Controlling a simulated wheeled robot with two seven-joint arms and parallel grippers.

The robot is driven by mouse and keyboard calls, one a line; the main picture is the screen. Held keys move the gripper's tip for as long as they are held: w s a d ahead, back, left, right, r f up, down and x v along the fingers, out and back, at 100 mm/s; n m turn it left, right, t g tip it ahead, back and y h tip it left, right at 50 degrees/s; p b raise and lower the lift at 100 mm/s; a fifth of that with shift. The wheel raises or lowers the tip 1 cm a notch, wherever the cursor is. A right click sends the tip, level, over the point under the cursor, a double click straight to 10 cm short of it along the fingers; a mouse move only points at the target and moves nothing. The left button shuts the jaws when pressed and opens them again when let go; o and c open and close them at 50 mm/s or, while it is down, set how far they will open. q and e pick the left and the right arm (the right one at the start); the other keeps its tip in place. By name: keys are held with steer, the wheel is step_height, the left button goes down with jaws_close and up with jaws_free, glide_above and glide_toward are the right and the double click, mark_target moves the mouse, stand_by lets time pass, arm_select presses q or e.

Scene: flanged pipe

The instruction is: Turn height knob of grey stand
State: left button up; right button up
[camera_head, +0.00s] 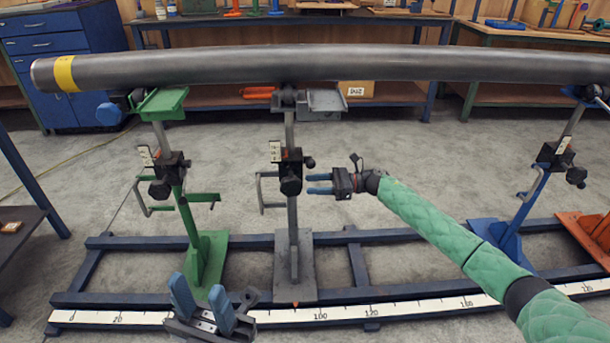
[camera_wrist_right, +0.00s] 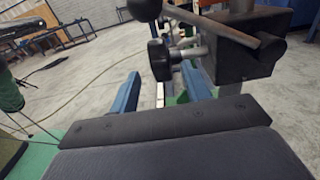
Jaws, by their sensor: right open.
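The grey stand (camera_head: 293,240) stands upright at the centre of the head view, under the pipe (camera_head: 300,66). Its black clamp block carries a round black knob (camera_head: 291,187), which also shows in the right wrist view (camera_wrist_right: 160,60) on a short shaft from the block (camera_wrist_right: 235,50). My right gripper (camera_head: 308,184) is open and empty, just right of this knob with its blue fingers pointing left. In the wrist view the knob appears ahead of and between the fingertips (camera_wrist_right: 160,72), with no visible contact. My left gripper (camera_head: 200,288) is open and empty at the bottom.
A lever bar (camera_wrist_right: 225,28) with a ball end crosses above the knob in the wrist view. A green stand (camera_head: 190,230) stands left, a blue stand (camera_head: 525,205) right. The blue base frame (camera_head: 390,237) carries a white scale (camera_head: 340,313). Benches line the back.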

mark_target(291, 185)
steer(key=a, duration=0.7)
steer(key=shift+a, duration=0.2)
steer(key=shift+c, duration=0.5)
steer(key=c, duration=0.9)
